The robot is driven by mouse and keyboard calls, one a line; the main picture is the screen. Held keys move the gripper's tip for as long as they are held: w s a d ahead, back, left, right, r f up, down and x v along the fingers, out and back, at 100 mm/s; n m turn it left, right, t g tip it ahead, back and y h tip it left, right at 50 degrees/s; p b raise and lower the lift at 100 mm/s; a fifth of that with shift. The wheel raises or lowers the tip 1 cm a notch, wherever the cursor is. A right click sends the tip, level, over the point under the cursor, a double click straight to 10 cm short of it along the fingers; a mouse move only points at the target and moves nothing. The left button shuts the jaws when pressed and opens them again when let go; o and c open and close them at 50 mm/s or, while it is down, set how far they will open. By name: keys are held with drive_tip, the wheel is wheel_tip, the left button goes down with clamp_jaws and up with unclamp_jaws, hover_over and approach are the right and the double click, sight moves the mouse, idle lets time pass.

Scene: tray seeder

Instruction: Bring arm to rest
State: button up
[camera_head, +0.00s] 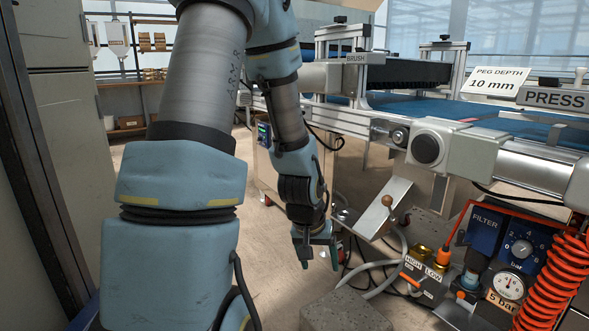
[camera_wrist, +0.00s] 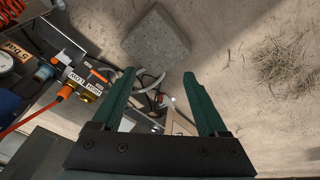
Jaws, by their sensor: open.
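My gripper (camera_head: 317,250) hangs at the end of my arm in the head view, pointing down beside the machine. In the wrist view its two green fingers (camera_wrist: 160,90) are spread apart. Nothing is between the fingertips. Beyond them the floor, a grey block and some hoses show. My upper arm fills the left middle of the head view and hides part of what is behind it.
The tray seeder (camera_head: 455,150) stands at the right. A HIGH/LOW valve box (camera_head: 424,278), a gauge (camera_head: 508,287) and an orange coiled hose (camera_head: 556,280) are at lower right. A grey block (camera_head: 345,312) lies on the floor near my gripper. A cabinet (camera_head: 62,110) stands left.

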drive_tip(key=s+a+r+n+g+y+p, duration=0.15)
drive_tip(key=s+a+r, duration=0.35)
drive_tip(key=a+r, duration=0.65)
wheel_tip(320, 180, up, 30)
drive_tip(key=p, duration=3.1)
drive_tip(key=shift+a+r+y, duration=0.15)
drive_tip(key=shift+a+y, duration=0.2)
drive_tip(key=shift+a, duration=0.1)
drive_tip(key=shift+s, duration=0.1)
